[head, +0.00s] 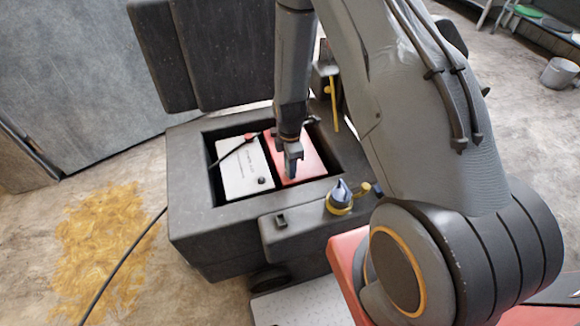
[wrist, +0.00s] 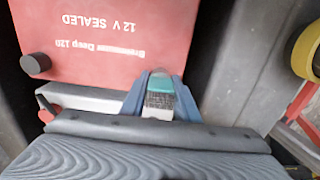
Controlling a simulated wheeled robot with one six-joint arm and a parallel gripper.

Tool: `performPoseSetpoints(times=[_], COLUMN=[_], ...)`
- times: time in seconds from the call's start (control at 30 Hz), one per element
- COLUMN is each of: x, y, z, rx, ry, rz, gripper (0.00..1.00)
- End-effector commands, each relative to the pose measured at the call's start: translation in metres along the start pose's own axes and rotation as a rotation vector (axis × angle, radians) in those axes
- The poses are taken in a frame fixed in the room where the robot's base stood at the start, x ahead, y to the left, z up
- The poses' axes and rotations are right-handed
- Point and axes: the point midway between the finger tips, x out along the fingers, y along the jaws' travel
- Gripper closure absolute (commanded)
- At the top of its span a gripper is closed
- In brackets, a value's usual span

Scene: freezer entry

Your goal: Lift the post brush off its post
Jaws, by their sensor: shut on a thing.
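My gripper (head: 292,165) points down over the near part of the red battery (head: 305,158) in the head view. In the wrist view my gripper (wrist: 160,92) has its blue fingers closed on the post brush (wrist: 160,83), a small piece with a teal top and a grey, ribbed-looking side. The brush is at the edge of the red battery (wrist: 110,35). The post under it is hidden, so I cannot tell whether the brush touches it. A dark round terminal cap (wrist: 35,64) shows at the battery's other side.
A white battery (head: 243,170) sits beside the red one in the dark open box (head: 190,190). A blue-grey conical item with a yellow ring (head: 340,195) stands on the box's front ledge. The raised lid (head: 230,55) is behind. A black cable (head: 125,255) crosses the floor.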

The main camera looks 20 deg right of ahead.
Motion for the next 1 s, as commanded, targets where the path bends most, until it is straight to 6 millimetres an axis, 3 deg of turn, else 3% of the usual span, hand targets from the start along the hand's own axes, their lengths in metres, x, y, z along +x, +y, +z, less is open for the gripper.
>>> performPoseSetpoints(times=[0.27,0.47,1.0], x=[-0.002,-0.015,-0.088], y=[0.0,0.001,0.001], z=[0.0,0.0,0.0], rx=[0.0,0.0,0.0], ry=[0.0,0.0,0.0], rz=[0.001,0.002,0.003], gripper=[0.99,0.99,0.99])
